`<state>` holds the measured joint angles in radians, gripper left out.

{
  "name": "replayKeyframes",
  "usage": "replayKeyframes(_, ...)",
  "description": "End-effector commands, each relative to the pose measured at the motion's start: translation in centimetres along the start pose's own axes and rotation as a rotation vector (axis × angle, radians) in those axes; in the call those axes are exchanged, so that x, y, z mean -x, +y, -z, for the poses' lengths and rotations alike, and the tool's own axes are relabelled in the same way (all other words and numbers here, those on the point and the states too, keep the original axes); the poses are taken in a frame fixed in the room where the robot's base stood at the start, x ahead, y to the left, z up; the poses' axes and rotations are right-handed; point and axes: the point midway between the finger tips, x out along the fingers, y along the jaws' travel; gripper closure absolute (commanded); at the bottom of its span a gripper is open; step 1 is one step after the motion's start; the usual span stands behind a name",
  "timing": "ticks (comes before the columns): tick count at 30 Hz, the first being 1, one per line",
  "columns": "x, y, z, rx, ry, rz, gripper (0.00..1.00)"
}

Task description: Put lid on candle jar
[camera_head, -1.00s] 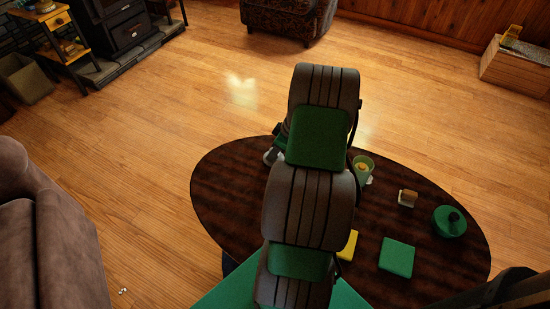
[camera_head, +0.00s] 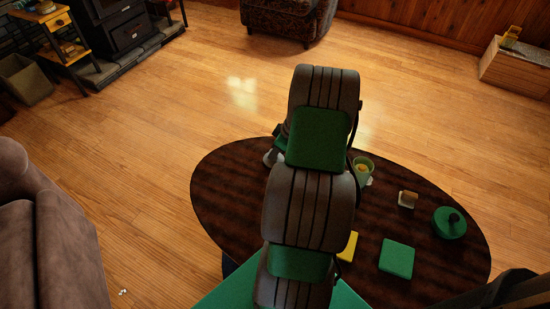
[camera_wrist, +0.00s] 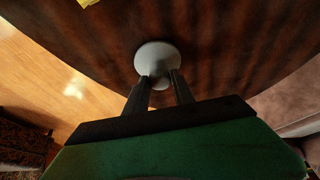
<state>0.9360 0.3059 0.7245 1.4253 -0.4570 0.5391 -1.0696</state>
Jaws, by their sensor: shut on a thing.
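My gripper (camera_wrist: 161,82) is shut on a pale grey round lid (camera_wrist: 155,55), with its two dark fingers at the lid's near side. I cannot tell whether the lid touches the table. In the head view, part of the pale lid (camera_head: 270,158) shows left of my arm near the table's far left edge; the fingers are mostly hidden. A small greenish open jar with yellow inside (camera_head: 363,168), which looks like the candle jar, stands right of my arm, apart from the lid. Its base is partly hard to make out.
The dark oval table (camera_head: 225,190) also holds a green round pot with a dark knob (camera_head: 449,222), a small brown-and-white block (camera_head: 407,199), a green square (camera_head: 396,257) and a yellow piece (camera_head: 348,246). The table's left part is bare. A sofa (camera_head: 45,245) stands at left.

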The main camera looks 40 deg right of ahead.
Motion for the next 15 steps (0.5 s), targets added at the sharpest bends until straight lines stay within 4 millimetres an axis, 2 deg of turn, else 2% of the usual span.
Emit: replayKeyframes(15,1.2,0.0,0.5,0.000,0.000,0.000,1.00)
